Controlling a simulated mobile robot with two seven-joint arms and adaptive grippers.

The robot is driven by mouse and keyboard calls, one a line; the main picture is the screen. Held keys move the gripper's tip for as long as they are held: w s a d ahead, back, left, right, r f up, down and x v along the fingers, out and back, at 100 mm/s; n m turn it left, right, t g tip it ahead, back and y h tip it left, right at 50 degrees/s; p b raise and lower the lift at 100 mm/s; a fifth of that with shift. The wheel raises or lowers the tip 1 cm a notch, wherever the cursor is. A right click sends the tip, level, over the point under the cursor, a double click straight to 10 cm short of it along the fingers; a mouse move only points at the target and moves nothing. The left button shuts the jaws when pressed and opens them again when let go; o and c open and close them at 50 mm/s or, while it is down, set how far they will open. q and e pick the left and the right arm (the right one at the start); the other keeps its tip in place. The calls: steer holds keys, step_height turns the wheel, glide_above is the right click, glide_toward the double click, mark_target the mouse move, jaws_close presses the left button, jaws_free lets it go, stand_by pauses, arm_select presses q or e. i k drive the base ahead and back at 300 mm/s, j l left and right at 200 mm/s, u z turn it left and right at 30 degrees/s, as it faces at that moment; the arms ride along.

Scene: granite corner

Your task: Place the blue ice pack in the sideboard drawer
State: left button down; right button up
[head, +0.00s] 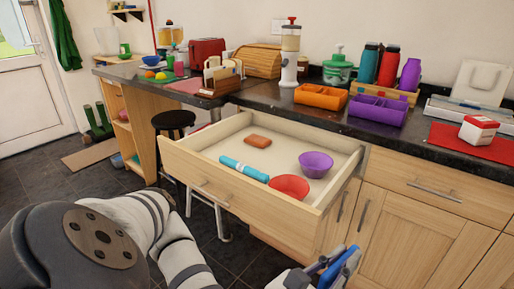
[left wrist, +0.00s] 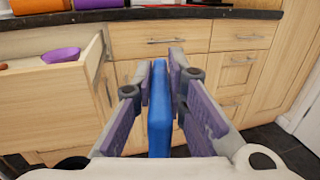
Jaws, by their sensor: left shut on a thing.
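The blue ice pack (left wrist: 159,110) stands on edge between the fingers of my left gripper (left wrist: 160,85), which is shut on it. In the head view the ice pack (head: 340,268) and my left gripper (head: 328,264) show at the bottom, to the right of the open drawer and below its rim. The sideboard drawer (head: 230,198) is pulled out. Inside lie a red bowl (head: 289,186), a purple bowl (head: 316,164), a cyan cylinder (head: 244,168) and an orange-brown block (head: 257,141). My right gripper is not in view.
The dark counter (head: 270,98) behind the drawer holds an orange tray (head: 320,97), a purple tray (head: 378,110), several bottles and a white-and-red box (head: 478,130). A stool (head: 173,121) stands left of the drawer. The drawer's front left and back right floor are bare.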

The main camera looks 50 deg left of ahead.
mark_target(284, 159)
steer(key=k+j, duration=0.15)
steer(key=j, duration=0.25)
steer(key=k+j, duration=0.15)
steer(key=j, duration=0.25)
steer(key=k+j, duration=0.15)
steer(key=j, duration=0.3)
steer(key=k+j, duration=0.2)
steer(key=j, duration=0.2)
steer(key=k+j, duration=0.15)
steer(key=j, duration=0.25)
steer(key=i+z, duration=0.05)
